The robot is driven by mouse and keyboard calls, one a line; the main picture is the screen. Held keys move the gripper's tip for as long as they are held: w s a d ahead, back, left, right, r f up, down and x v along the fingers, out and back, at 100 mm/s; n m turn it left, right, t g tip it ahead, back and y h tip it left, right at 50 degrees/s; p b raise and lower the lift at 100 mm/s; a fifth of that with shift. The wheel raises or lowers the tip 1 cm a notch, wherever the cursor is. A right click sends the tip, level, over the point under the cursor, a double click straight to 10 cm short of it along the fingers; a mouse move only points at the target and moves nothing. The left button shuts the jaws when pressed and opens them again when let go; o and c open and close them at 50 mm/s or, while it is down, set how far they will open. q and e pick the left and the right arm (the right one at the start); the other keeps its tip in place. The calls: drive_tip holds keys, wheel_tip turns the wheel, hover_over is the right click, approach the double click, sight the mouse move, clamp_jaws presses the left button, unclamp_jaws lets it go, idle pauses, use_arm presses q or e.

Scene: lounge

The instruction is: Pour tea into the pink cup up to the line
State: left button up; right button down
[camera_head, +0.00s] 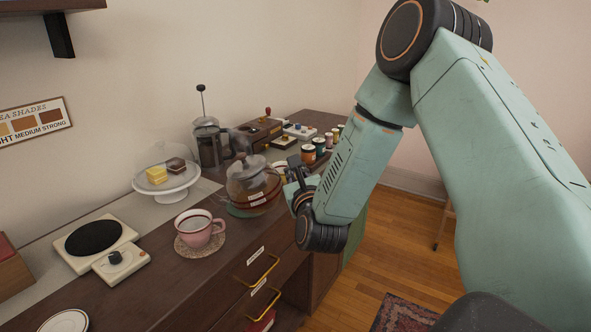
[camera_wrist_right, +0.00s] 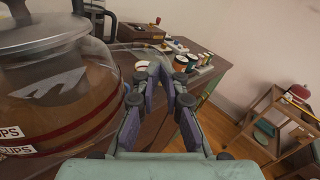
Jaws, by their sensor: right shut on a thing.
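The pink cup (camera_head: 207,238) stands upright on a round woven coaster (camera_head: 186,248) near the counter's front edge. The glass teapot (camera_head: 243,188), with brown tea, a grey lid and a red band, is behind and right of the cup. It fills the left of the right wrist view (camera_wrist_right: 40,112). My right gripper (camera_head: 291,181) is at the teapot's right side, shut on its clear handle; its fingers (camera_wrist_right: 157,78) partly hide the grip. My left gripper is not in view.
A cake stand (camera_head: 181,184) with a glass dome stands behind the cup, a French press (camera_head: 208,146) further back. A scale-like device with a black disc (camera_head: 94,237) is left. Several jars (camera_head: 318,147) stand beyond the teapot. The counter's front edge is close to the cup.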

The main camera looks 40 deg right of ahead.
drive_tip(key=shift+w+a+r+n+p, duration=0.1)
drive_tip(key=shift+r+n+p, duration=0.3)
drive_tip(key=shift+r+p, duration=0.75)
drive_tip(key=shift+f, duration=0.1)
idle(1.8)
drive_tip(key=shift+r, duration=0.3)
idle(3.0)
drive_tip(key=shift+a+r+n, duration=0.1)
drive_tip(key=shift+r+n, duration=0.2)
drive_tip(key=shift+n, duration=0.1)
idle(1.3)
